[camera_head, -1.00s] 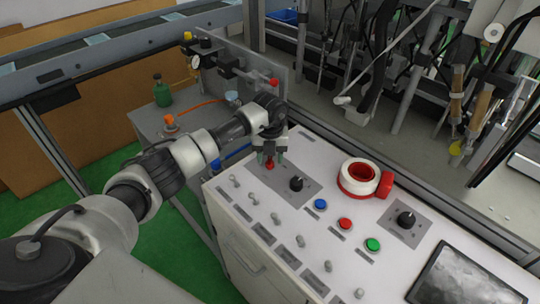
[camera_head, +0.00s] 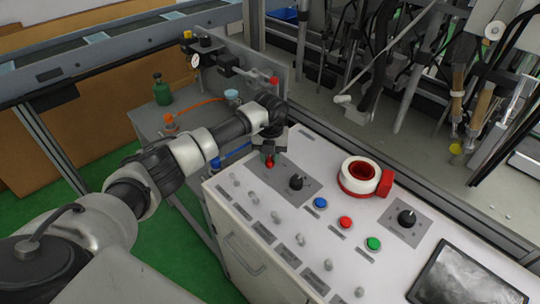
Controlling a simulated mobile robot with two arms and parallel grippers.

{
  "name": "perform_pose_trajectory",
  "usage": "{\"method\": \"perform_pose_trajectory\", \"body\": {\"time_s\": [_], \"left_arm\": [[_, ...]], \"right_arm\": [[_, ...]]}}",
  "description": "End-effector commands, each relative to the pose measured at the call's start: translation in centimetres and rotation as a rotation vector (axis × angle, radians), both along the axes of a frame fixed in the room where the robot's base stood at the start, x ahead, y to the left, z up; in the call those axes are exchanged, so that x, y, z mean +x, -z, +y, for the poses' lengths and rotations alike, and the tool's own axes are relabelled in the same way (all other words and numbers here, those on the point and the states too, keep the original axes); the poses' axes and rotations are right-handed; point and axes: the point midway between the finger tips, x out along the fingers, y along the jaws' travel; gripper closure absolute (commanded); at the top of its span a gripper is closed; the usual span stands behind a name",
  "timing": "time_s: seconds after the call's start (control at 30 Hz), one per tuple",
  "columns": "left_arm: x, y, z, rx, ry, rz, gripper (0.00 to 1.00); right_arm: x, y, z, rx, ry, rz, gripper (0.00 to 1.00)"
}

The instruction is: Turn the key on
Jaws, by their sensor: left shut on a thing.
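My left gripper (camera_head: 270,157) comes in from the left and points down at the far left corner of the white control panel (camera_head: 325,185). It is shut on a small red key (camera_head: 270,163) that shows below and between its fingers. The lower part of the key and its seat are partly hidden, so I cannot tell its exact angle. My right gripper is not in view.
Close by on the panel stand a black knob (camera_head: 296,181), a blue button (camera_head: 321,203), a red button (camera_head: 345,222), a green button (camera_head: 373,243) and a red-and-white ring (camera_head: 362,176). Several small toggles line the left edge. A dark screen (camera_head: 468,277) lies at right.

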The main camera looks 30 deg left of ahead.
Motion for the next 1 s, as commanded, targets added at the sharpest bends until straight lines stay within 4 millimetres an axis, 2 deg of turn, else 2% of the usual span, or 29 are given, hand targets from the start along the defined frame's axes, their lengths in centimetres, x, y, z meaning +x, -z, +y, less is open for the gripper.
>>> {"method": "perform_pose_trajectory", "body": {"time_s": [0.27, 1.0], "left_arm": [[0.1, 0.1, -0.1, 0.001, 0.207, -0.004, 0.96], [0.1, 0.0, -0.7, 0.001, 0.910, -0.006, 0.96]], "right_arm": [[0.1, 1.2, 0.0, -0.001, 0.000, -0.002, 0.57], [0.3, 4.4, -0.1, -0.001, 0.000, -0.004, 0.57]]}}
